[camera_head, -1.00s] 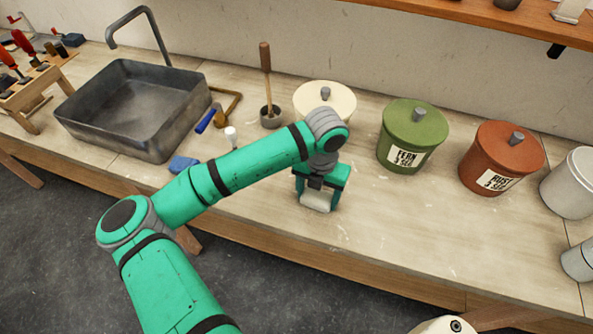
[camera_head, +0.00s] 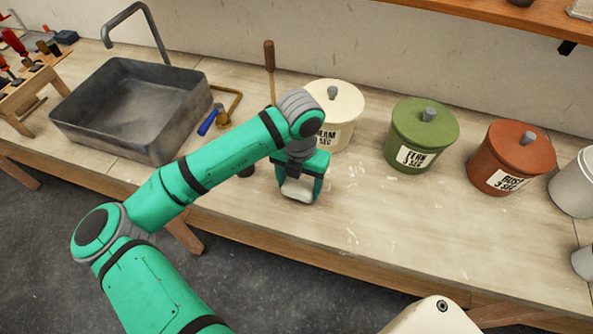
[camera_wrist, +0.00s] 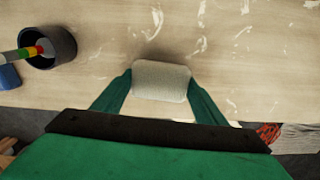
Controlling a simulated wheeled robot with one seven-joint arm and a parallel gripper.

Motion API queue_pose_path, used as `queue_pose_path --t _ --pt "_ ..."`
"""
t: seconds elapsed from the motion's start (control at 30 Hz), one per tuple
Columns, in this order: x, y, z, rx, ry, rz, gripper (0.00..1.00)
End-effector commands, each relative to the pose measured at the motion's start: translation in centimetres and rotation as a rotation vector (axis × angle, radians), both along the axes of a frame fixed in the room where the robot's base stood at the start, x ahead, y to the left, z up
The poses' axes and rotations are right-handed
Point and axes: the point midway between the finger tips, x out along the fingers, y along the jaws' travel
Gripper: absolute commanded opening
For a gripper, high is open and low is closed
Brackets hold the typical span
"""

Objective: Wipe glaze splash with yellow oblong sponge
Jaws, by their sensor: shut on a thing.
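My gripper (camera_head: 301,178) is shut on a pale, off-white oblong sponge (camera_head: 297,190), low over the front part of the bench. In the wrist view the sponge (camera_wrist: 160,80) sits between the two green fingers of my gripper (camera_wrist: 160,92). It looks cream rather than clearly yellow. White glaze splash streaks (camera_wrist: 155,22) mark the wood just beyond the sponge, with more to its right. In the head view pale marks (camera_head: 352,238) also show on the bench right of the gripper. I cannot tell whether the sponge touches the wood; its underside is hidden.
Lidded cream (camera_head: 341,108), green (camera_head: 422,135) and rust (camera_head: 509,158) jars stand behind and right. A grey sink (camera_head: 130,110) is at left. A dark cup (camera_wrist: 62,58) with a striped stick and a blue block (camera_wrist: 8,78) lie left of the sponge. Bare bench lies right.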

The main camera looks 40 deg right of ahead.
Motion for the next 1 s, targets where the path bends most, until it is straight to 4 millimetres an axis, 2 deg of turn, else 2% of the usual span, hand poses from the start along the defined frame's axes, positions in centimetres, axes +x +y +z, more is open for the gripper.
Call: queue_pose_path --t 0.5,1.0 --pt "0.0 -0.2 4.7 -0.001 -0.002 -0.004 0.37" --pt "-0.1 -0.2 5.3 -0.001 -0.001 -0.004 0.37"
